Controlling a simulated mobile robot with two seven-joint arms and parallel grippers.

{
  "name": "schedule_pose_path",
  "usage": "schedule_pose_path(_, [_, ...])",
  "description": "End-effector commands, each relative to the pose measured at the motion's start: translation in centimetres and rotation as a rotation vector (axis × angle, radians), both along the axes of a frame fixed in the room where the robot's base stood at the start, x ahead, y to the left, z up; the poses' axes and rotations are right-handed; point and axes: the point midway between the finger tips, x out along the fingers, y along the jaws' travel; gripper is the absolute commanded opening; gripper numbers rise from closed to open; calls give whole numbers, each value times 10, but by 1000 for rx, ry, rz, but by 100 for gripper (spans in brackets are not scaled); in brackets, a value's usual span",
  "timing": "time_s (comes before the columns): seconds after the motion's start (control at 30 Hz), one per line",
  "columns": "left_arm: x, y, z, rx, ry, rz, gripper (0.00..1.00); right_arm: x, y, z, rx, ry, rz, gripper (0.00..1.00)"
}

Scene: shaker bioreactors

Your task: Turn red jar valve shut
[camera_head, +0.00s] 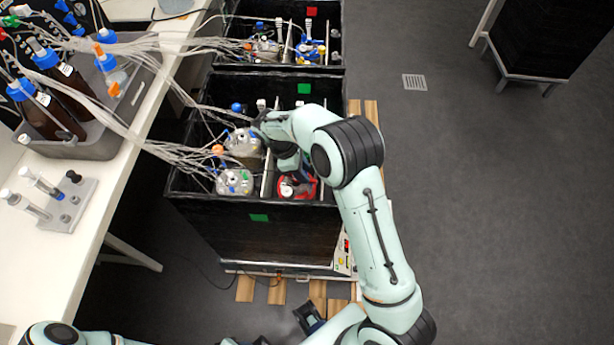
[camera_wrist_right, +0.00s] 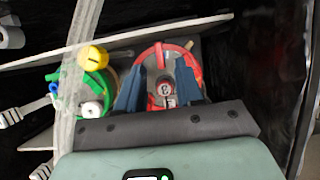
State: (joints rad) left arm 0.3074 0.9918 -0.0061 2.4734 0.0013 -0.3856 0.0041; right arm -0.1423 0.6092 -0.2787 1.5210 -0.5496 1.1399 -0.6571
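The red jar (camera_head: 309,190) is in the front right of the near black shaker box, partly covered by my right arm. In the right wrist view the red-ringed jar (camera_wrist_right: 186,49) has a small red and white valve part (camera_wrist_right: 166,88) near its centre. My right gripper (camera_wrist_right: 160,76) is over this jar, with its two blue fingers apart on either side of the valve part. I see a gap between each finger and the valve part. A dark blue piece that looks like my left gripper (camera_head: 308,318) shows low in the head view; its fingers are unclear.
Tubes run from the left bench (camera_head: 130,165) into the shaker box (camera_head: 250,207). Another box (camera_head: 280,73) stands behind.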

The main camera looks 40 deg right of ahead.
Motion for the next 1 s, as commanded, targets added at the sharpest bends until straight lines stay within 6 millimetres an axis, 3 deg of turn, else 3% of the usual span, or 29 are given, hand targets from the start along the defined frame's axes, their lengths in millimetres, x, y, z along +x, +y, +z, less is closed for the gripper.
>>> schedule_pose_path(0.2, [-1,0,-3,0,1,0,43,-7,-8,-26,-1,2,1,36])
schedule_pose_path(0.6, [-1,0,-3,0,1,0,43,-9,-10,-32,0,0,1,36])
schedule_pose_path(0.7, [-1,0,-3,0,1,0,43,-9,-10,-32,0,0,1,4])
schedule_pose_path(0.73, [-1,0,-3,0,1,0,43,-9,-10,-32,0,0,1,0])
schedule_pose_path(1.0, [-1,0,-2,0,0,0,43,-8,-10,-32,0,-1,-7,0])
